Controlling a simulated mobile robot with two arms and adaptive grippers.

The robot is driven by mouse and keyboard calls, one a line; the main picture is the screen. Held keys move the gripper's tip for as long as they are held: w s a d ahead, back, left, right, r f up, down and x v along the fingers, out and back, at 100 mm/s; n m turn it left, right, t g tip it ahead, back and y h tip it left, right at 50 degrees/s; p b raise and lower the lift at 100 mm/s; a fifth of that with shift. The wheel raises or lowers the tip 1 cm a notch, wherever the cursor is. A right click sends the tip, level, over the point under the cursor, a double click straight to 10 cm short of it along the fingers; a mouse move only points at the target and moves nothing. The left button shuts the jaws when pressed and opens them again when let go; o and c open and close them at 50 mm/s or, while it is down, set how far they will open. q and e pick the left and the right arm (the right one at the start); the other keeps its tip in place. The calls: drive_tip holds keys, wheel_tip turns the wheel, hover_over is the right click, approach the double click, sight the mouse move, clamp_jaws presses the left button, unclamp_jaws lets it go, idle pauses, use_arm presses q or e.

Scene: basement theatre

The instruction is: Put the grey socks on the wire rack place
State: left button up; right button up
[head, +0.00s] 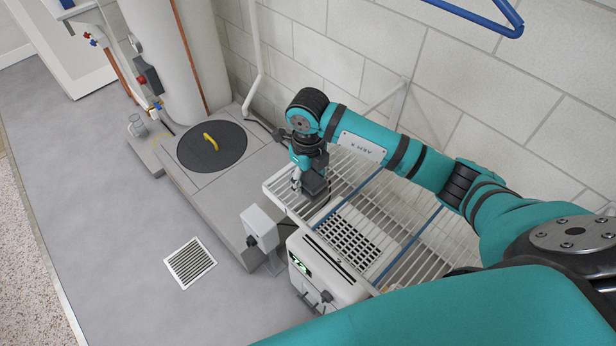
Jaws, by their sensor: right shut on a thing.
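The white wire rack (421,245) is mounted along the block wall, at the centre right of the head view. My right gripper (303,188) points down over the rack's left end. It is shut on a small dark grey bundle, the grey socks (316,187), which sits low at the rack's wires. The gripper partly hides the socks, and I cannot tell whether they touch the wires. My left gripper is out of view.
A grey box on a post (262,228) stands in front. A round dark cover with a yellow handle (212,146) lies left. A blue hanger (487,14) hangs above.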

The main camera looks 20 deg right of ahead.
sight(308, 177)
drive_tip(key=shift+f, duration=0.3)
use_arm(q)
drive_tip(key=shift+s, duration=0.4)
use_arm(e)
drive_tip(key=shift+f, duration=0.1)
drive_tip(key=o, duration=1.1)
drive_tip(key=shift+r, duration=0.55)
use_arm(q)
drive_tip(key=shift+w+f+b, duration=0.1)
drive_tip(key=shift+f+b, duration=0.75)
drive_tip(key=shift+b, duration=0.1)
use_arm(e)
wheel_tip(308, 177, up, 11)
drive_tip(key=shift+r, duration=0.1)
